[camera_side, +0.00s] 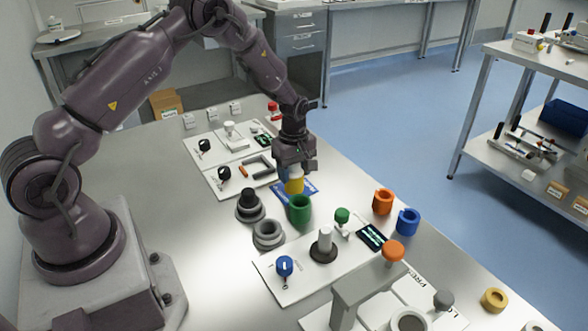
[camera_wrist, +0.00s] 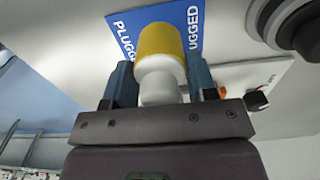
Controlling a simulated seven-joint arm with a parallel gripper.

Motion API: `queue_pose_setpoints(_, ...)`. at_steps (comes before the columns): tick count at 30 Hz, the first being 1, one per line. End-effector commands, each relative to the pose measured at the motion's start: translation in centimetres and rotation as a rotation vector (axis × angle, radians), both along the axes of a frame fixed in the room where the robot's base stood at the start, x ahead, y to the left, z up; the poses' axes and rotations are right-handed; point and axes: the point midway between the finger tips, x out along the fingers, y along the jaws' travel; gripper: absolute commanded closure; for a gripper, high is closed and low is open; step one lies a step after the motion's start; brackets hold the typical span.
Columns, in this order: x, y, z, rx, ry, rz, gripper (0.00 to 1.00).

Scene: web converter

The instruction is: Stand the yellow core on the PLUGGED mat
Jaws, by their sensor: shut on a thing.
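The yellow core (camera_side: 294,186) is upright below my gripper (camera_side: 295,172), with a white plug (camera_wrist: 160,88) in its top end. My gripper (camera_wrist: 162,85) has its two blue fingers on either side of the white plug, shut on it. The yellow core (camera_wrist: 161,45) points away from the wrist, over the blue PLUGGED mat (camera_wrist: 150,17). In the side view the PLUGGED mat (camera_side: 279,190) lies under and around the core. I cannot tell whether the core's bottom touches the mat.
A green core (camera_side: 300,211) stands just in front of the mat. Dark and grey round pieces (camera_side: 250,206) stand left of it. Orange (camera_side: 383,201) and blue (camera_side: 408,222) cores stand to the right. A white panel with knobs (camera_side: 219,161) lies behind.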

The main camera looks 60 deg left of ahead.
Motion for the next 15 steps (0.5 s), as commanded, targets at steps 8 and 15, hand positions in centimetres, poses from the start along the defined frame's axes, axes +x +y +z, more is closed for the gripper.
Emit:
queue_pose_setpoints(8,0.00,0.00,-0.04,0.000,0.000,0.000,0.22)
queue_pose_setpoints(15,0.05,0.00,0.69,0.001,-0.001,0.000,0.22)
